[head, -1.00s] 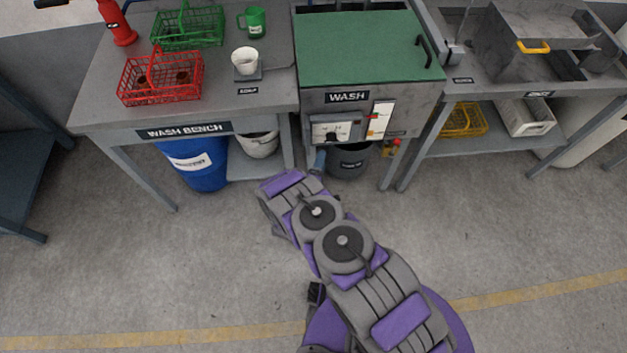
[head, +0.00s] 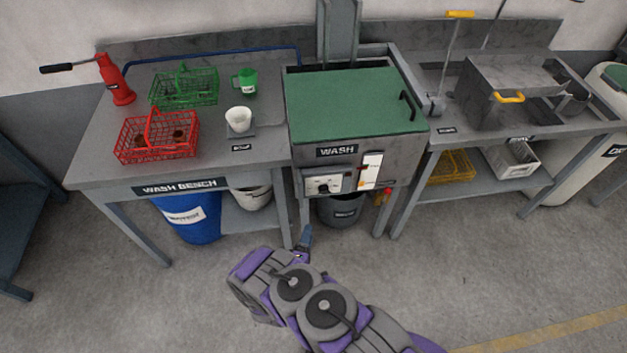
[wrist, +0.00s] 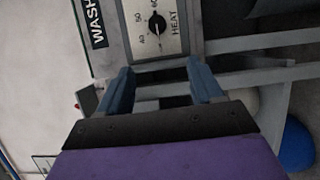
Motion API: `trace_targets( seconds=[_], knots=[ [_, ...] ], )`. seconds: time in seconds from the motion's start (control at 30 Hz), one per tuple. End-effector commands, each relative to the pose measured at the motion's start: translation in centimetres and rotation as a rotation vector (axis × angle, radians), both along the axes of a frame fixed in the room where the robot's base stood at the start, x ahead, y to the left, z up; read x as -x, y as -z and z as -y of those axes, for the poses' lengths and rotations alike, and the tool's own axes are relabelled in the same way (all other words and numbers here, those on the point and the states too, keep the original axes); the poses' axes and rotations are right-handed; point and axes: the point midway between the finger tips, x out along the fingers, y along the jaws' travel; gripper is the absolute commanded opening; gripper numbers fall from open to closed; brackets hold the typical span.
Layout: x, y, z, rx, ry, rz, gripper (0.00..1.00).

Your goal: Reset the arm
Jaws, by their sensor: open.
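My purple and grey arm reaches out from the bottom of the head view, in front of the wash bench. My gripper (wrist: 163,88) is open in the wrist view, its two blue-grey fingers apart with nothing between them. In the head view only a fingertip part shows beyond the wrist. The gripper is in front of and below the wash unit (head: 352,108). The wash unit's heat dial (wrist: 157,25) shows beyond the fingers in the wrist view, rotated sideways. I cannot tell the exact distance between fingers and unit.
The wash bench (head: 265,168) carries a red basket (head: 158,152) with copper-coloured items, a green basket (head: 185,72), a green mug (head: 245,82) and a white cup (head: 238,119). A blue barrel (head: 195,220) and a grey bucket (head: 340,212) stand below. Open floor lies in front.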

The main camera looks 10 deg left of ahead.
Motion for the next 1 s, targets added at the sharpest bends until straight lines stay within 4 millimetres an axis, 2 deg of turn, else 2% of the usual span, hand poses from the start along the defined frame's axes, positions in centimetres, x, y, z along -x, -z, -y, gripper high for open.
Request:
trace_targets(
  seconds=[0.27,0.47,0.7,1.0],
  knots=[
    [-0.5,-0.2,-0.2,-0.02,0.005,-0.012,0.66],
    [-3.9,-1.6,-1.3,-0.175,0.042,-0.114,0.66],
    [-8.4,-5.1,-3.1,-0.432,0.093,-0.285,0.66],
    [-11.6,-10.6,-3.7,-0.693,0.152,-0.476,0.66]
  ],
)
